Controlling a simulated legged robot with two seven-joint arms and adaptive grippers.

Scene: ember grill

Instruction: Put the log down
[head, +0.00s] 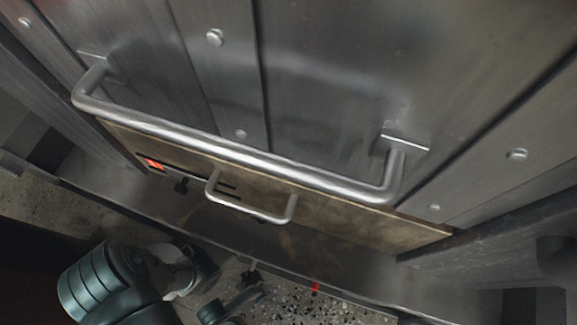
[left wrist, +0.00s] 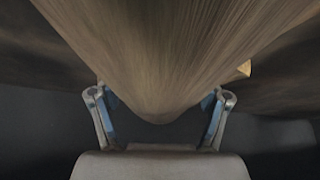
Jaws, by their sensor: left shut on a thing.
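The log (left wrist: 165,50) fills the upper middle of the left wrist view as a large brown, grainy shape narrowing to a rounded end. My left gripper (left wrist: 160,98) has one finger on each side of that end and is shut on it. In the head view my teal arm comes in at the lower left. Dark gripper parts show near the bottom edge, and I cannot make out a grip there. A dark brown mass (head: 35,270) fills the lower left corner; I cannot tell whether it is the log. My right gripper is not in view.
A metal grill front (head: 330,90) with a long bar handle (head: 240,152) fills the head view. Below it is a tan drawer front (head: 345,215) with a smaller handle (head: 245,210) and a red glow at its left. Speckled floor (head: 345,308) shows at the bottom.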

